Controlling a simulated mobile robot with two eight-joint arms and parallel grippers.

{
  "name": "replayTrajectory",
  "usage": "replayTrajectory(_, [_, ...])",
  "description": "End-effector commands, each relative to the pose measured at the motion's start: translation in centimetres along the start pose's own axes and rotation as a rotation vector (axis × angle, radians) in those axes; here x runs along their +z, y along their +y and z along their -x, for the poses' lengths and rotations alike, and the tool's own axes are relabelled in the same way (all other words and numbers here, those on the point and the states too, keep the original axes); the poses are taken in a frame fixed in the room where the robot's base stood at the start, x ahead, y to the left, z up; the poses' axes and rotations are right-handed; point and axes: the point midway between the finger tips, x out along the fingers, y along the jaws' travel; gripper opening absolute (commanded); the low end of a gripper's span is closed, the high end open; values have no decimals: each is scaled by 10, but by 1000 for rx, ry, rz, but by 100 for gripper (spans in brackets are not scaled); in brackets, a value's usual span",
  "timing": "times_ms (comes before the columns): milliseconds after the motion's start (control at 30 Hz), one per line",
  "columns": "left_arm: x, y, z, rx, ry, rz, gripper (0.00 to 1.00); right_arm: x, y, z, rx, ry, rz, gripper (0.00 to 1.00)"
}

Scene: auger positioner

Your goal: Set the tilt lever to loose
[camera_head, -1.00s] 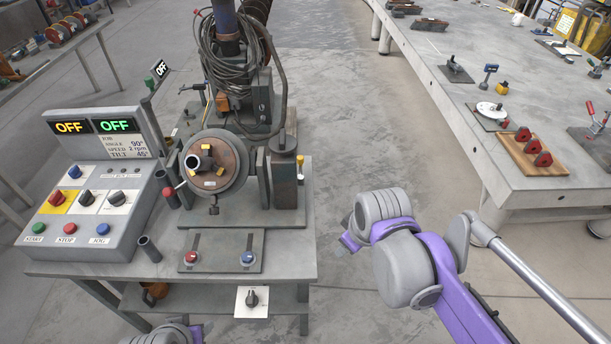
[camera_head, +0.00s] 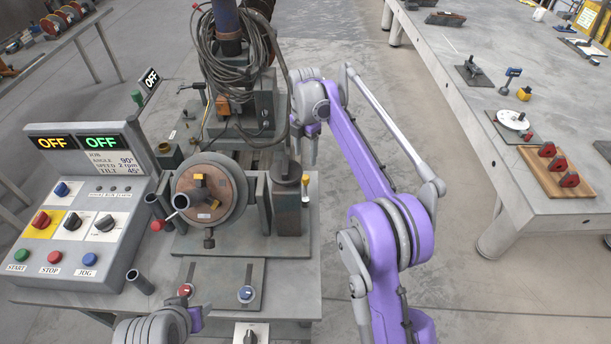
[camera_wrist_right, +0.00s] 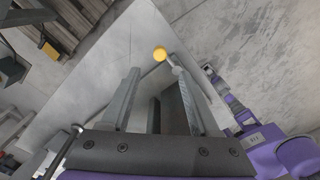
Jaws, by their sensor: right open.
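The tilt lever (camera_head: 305,182), a thin upright lever with a yellow end, stands on the block at the right of the positioner. In the right wrist view its round yellow knob (camera_wrist_right: 160,53) shows just ahead of my fingertips, roughly between their lines. My right gripper (camera_wrist_right: 155,72) is open and empty; I see no contact with the lever. In the head view my right gripper (camera_head: 308,153) is pointing down above and behind the lever, its fingers mostly hidden. My left gripper (camera_head: 196,317) shows only partly at the bottom edge; its fingers are hidden.
The positioner's round faceplate (camera_head: 211,190) is left of the lever. A control box (camera_head: 75,220) with buttons and OFF displays stands at the left. Loose cables (camera_head: 232,50) hang behind. A long workbench (camera_head: 455,110) is at the right, with open floor between.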

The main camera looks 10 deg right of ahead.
Motion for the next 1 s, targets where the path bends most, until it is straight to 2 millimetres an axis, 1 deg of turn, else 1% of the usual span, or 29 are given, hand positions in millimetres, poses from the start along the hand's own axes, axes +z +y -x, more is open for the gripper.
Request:
replayTrajectory(300, [6, 0, -6, 0, -5, 0, 50, 0, -1, -58, 0, 0, -2, 62])
replayTrajectory(500, [7, 0, -7, 0, -6, 0, 50, 0, 0, -88, 0, 0, -3, 62])
replayTrajectory(600, [8, 0, -7, 0, -7, 0, 50, 0, -1, -96, 0, 0, -3, 62])
replayTrajectory(700, [8, 0, -7, 0, -7, 0, 50, 0, -1, -100, 0, 0, -3, 62])
replayTrajectory(967, [8, 0, -7, 0, -7, 0, 50, 0, -1, -102, 1, 0, -4, 62])
replayTrajectory(1000, [8, 0, -7, 0, -7, 0, 50, 0, -1, -102, 1, 0, -3, 56])
